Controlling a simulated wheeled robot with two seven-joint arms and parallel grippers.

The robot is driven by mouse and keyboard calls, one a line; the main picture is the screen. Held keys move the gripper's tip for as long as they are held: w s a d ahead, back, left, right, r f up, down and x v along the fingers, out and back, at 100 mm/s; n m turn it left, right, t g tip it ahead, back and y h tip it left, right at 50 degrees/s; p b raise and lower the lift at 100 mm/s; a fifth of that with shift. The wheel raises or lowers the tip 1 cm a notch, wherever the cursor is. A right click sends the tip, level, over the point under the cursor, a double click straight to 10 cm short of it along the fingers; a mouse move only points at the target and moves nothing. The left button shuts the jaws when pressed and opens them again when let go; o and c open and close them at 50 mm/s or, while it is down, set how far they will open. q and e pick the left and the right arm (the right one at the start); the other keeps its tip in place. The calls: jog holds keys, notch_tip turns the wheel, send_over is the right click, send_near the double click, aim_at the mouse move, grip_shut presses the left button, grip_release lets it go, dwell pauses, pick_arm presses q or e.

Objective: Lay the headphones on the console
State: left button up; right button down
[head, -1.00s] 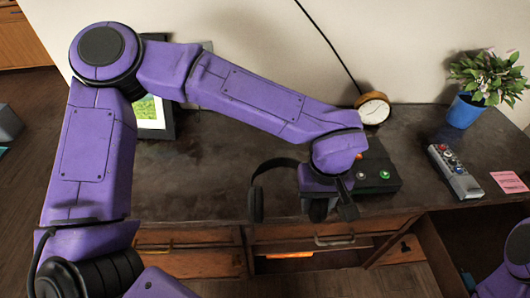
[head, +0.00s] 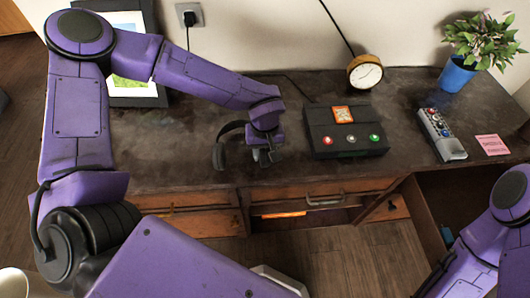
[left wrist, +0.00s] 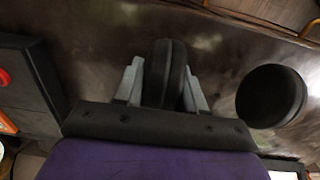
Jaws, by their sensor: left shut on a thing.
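The black headphones (head: 230,128) are held by my left gripper (head: 268,158), just left of the console. In the left wrist view the grey fingers of the gripper (left wrist: 163,88) are shut on one ear cup (left wrist: 165,70); the other ear cup (left wrist: 270,96) hangs free to the right. Whether the headphones touch the desk is unclear. The console (head: 345,144) is a black box with an orange picture and red, white and green buttons; its edge shows in the left wrist view (left wrist: 28,70). My right arm shows at the lower right, its gripper out of frame.
The dark desk (head: 170,150) also holds a clock (head: 366,72), a remote (head: 440,133), a pink note (head: 492,145), a potted plant (head: 458,76) and a picture frame (head: 125,100). An open drawer is at the right. The desk left of the headphones is clear.

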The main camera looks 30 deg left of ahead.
pick_arm(q)
jog(key=shift+w+f, duration=0.1)
jog(key=shift+f, duration=0.55)
jog(key=shift+w, duration=0.15)
jog(key=shift+f, duration=0.1)
jog(key=o, duration=1.2)
jog(key=shift+f, duration=0.1)
notch_tip(320, 180, up, 12)
jog(key=shift+r, duration=0.2)
